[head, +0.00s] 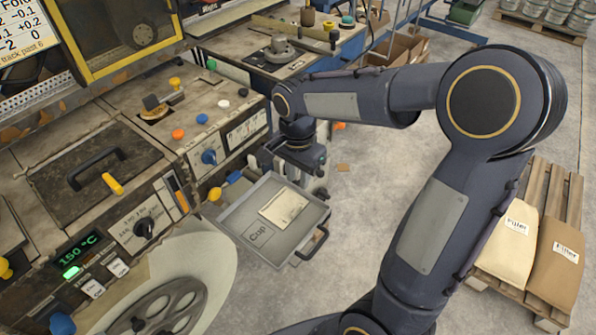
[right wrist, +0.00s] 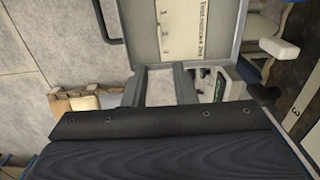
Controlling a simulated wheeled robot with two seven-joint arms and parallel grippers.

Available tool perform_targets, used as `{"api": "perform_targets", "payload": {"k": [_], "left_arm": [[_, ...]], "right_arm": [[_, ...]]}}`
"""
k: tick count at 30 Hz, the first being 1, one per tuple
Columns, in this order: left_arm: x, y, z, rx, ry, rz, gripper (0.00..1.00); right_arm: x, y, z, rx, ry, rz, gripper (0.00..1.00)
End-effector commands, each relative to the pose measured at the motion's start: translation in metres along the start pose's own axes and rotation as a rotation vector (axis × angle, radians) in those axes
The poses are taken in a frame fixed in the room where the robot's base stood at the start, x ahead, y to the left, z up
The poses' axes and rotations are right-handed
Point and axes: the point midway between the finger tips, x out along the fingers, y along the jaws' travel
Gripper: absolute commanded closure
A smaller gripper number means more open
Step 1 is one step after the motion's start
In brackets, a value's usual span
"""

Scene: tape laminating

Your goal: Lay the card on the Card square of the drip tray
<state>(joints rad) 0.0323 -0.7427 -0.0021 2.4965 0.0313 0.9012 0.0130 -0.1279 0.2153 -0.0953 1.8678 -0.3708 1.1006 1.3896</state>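The grey drip tray (head: 241,226) is low in the middle of the head view, with a dark handle on its right side. Its square marked Cup (head: 258,235) is bare. A cream card (head: 284,208) lies flat in the tray beside that square; no Card marking shows around it. The card (right wrist: 176,25) also shows at the top of the right wrist view, inside the tray wall (right wrist: 239,25). My right gripper (head: 302,178) is just beyond the tray's far edge. Its fingers (right wrist: 175,86) are apart with no card between them. My left gripper is out of view.
The worn machine counter with knobs and a blue-and-yellow handle (head: 226,186) stands left of the tray. A pallet with paper sacks (head: 514,240) is at the right. The grey floor (head: 370,180) between them is mostly clear.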

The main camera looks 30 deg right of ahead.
Motion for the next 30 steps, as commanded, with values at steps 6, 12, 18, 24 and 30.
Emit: {"api": "perform_targets", "payload": {"k": [6,12,18,24,30], "left_arm": [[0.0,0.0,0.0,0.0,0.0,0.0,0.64],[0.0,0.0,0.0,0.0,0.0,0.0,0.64],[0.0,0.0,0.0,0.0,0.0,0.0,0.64],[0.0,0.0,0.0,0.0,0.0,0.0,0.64],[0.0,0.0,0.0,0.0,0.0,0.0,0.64]], "right_arm": [[-0.023,0.024,0.009,-0.119,-0.031,-0.079,0.75],[-0.048,0.085,0.045,-0.488,-0.03,-0.316,0.75],[-0.049,0.127,0.085,-0.825,0.094,-0.516,0.75],[-0.044,0.14,0.102,-0.982,0.188,-0.589,0.75],[-0.043,0.141,0.104,-1.0,0.197,-0.593,0.75]]}}
